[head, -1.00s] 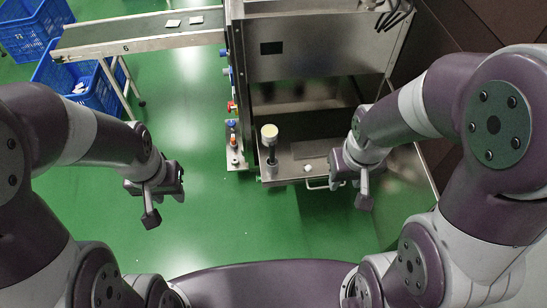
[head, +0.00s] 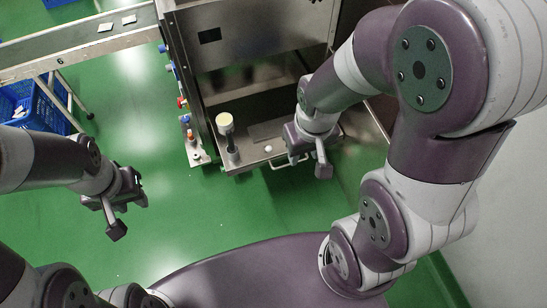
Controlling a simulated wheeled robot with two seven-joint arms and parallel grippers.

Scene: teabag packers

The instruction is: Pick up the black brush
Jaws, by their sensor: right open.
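An upright dark-stemmed thing with a round cream top (head: 225,122) stands at the front left of the metal machine's tray (head: 246,163). It may be the black brush, but I cannot tell for sure; its foot is a grey fitting. My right gripper (head: 313,142) is open and empty, to the right of it, over the right front part of the tray and apart from it. My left gripper (head: 122,192) hangs over the green floor, left of the machine, with nothing seen in it. Its jaw opening is not clear.
The metal machine (head: 250,40) has an open bay above the tray. A small white piece (head: 268,149) lies on the tray. A conveyor (head: 75,44) with pale packets is at upper left, with a blue crate (head: 35,105) below. Green floor is free in front.

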